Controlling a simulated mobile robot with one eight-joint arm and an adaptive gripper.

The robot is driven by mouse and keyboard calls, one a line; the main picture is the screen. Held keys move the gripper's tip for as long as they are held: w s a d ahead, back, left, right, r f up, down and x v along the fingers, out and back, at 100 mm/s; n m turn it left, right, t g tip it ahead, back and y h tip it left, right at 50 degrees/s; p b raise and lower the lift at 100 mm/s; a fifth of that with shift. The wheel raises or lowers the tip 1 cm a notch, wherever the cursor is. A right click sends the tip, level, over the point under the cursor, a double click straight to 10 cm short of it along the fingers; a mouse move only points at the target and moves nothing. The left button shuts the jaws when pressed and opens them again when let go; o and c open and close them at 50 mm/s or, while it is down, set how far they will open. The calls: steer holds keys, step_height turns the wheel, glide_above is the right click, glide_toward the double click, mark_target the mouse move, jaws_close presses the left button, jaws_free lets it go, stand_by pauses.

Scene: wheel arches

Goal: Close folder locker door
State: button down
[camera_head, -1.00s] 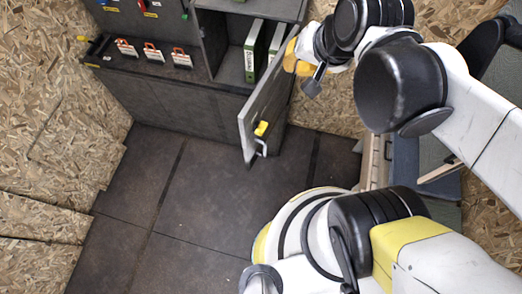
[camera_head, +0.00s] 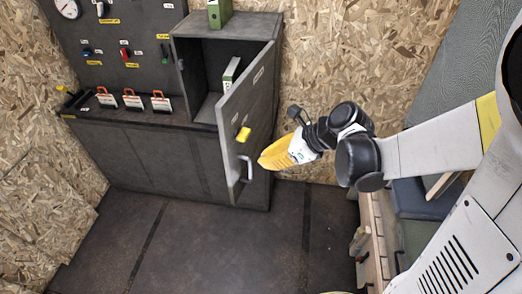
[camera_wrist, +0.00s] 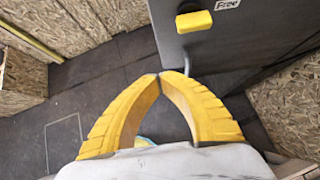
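The folder locker (camera_head: 190,52) is a grey box on the back cabinet. Its grey door (camera_head: 244,115) stands open, swung out toward me. The door has a yellow latch knob (camera_head: 243,133) and a pale handle (camera_head: 246,168). My gripper (camera_head: 262,160) is at the right of the door, near its handle. In the wrist view, the yellow fingertips (camera_wrist: 160,76) meet with nothing seen between them. The door (camera_wrist: 270,38), with its yellow knob (camera_wrist: 194,21) and a "Free" label, fills the top right there. The handle (camera_wrist: 178,62) is just beyond the fingertips; contact cannot be told.
A wooden drawer unit (camera_head: 371,235) stands at the right. The dark floor (camera_head: 225,245) in front is clear.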

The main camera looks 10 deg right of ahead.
mark_target(229, 165)
steer(key=shift+w+a+f+b, duration=0.45)
steer(key=shift+w+a+f, duration=0.4)
steer(key=shift+a, duration=0.5)
steer(key=shift+w+a+f+b, duration=0.5)
steer(key=shift+w+a+f, duration=0.35)
steer(key=shift+a, duration=0.45)
steer(key=shift+w+a+f+b, duration=0.45)
steer(key=shift+w+a+f, duration=0.4)
steer(key=shift+a, duration=0.5)
steer(key=shift+f, duration=0.1)
